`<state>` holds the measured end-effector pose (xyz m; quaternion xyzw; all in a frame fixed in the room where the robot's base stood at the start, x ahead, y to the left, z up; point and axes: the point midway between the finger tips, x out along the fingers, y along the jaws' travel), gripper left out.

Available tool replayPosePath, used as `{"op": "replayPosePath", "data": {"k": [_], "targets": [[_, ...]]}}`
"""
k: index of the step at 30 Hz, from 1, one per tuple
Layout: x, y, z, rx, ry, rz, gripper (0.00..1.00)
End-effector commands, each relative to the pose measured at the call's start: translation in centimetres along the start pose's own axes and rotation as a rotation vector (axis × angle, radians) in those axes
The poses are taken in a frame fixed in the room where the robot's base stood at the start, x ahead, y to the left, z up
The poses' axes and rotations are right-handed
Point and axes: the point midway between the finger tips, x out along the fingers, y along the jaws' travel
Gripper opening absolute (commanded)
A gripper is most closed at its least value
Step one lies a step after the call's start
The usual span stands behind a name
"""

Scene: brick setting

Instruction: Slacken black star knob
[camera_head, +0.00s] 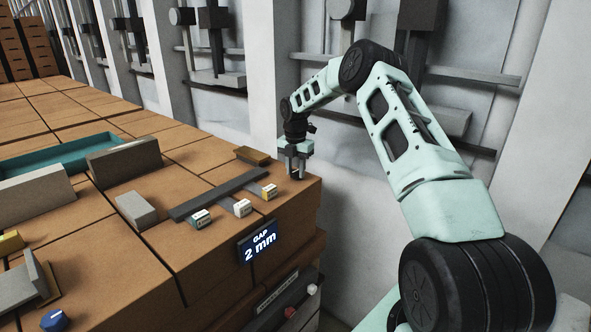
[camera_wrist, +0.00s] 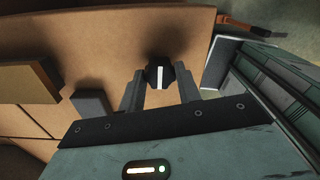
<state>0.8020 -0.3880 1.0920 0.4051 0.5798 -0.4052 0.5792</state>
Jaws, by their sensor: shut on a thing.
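The black knob (camera_wrist: 158,77), with a white stripe on its face, sits between the two fingers of my gripper (camera_wrist: 159,84) in the wrist view. My gripper is shut on it. In the head view my gripper (camera_head: 296,164) points down at the far right corner of the brown block-built bench top. A small dark part of the knob (camera_head: 296,175) shows just below the fingers there. The knob's star shape and its thread are not clear in either view.
A dark grey bar (camera_head: 220,193) lies left of my gripper, with several small labelled blocks (camera_head: 242,208) along it. Grey blocks (camera_head: 136,210) and a teal tray (camera_head: 60,152) stand further left. The bench edge is close by.

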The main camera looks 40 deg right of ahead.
Motion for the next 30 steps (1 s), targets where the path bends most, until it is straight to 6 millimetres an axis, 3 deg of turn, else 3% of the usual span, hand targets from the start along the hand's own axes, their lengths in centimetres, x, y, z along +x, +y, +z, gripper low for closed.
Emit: {"op": "replayPosePath", "data": {"k": [2,3,5,17,23,30], "targets": [[-0.3,0.1,0.1,0.001,-0.005,0.005,0.11],[-0.3,0.1,0.1,0.001,-0.005,0.005,0.42],[-0.3,0.1,0.1,0.001,-0.004,0.005,0.55],[-0.8,0.1,0.1,0.002,-0.003,0.002,0.55],[-4.2,0.1,0.1,0.003,-0.005,0.005,0.55],[-9.9,0.1,0.1,0.003,-0.006,0.006,0.55]]}}
